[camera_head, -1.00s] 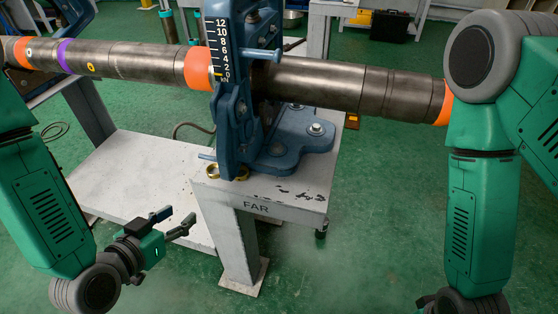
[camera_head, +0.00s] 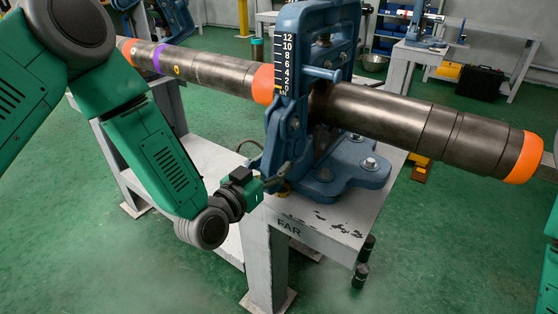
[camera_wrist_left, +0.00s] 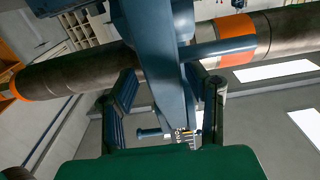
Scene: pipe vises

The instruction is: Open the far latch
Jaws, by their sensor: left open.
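My left gripper (camera_head: 280,178) is open at the vise's lower left side. In the left wrist view the open left gripper (camera_wrist_left: 168,88) has its fingers on either side of a blue vise bar (camera_wrist_left: 160,60); contact is unclear. My right gripper is out of view.
Another blue vise (camera_head: 175,18) stands behind at the left. A workbench with a black case (camera_head: 480,83) is at the back right. Green floor is clear in front.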

